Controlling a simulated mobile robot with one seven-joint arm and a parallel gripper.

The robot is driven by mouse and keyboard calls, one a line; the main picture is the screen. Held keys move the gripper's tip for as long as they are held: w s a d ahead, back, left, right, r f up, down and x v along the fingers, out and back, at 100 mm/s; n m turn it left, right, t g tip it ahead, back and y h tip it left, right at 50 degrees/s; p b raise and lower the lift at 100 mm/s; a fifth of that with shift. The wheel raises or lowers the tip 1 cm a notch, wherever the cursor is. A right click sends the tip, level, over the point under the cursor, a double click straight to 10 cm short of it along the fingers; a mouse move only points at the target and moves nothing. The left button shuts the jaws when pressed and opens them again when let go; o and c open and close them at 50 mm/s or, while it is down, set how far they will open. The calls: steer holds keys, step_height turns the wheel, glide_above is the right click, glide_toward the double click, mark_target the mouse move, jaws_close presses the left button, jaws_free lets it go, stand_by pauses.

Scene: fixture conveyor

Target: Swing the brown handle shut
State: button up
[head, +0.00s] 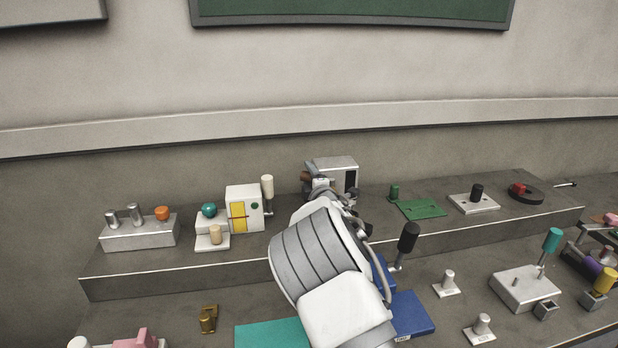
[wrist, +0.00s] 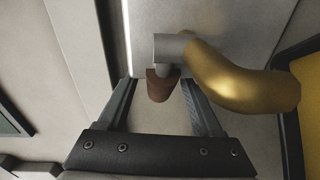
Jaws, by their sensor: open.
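The brown handle (head: 306,176) shows as a small brown end at the left of a grey box fixture (head: 335,164) on the raised shelf in the head view. In the wrist view the brown handle (wrist: 160,86) hangs from a short grey pin at a grey block, in front of a pale grey panel. My gripper (wrist: 160,94) is open, with one finger on each side of the brown handle. I cannot tell whether either finger touches it. In the head view my arm hides much of the area below the fixture.
A gold curved piece (wrist: 240,82) lies close right of the fingers in the wrist view. A white box with a yellow panel (head: 244,208) and a cream post (head: 267,187) stand left of the fixture. A green plate (head: 422,208) lies right. The wall is behind.

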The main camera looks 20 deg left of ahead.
jaws_close()
stand_by(0.4)
stand_by(1.1)
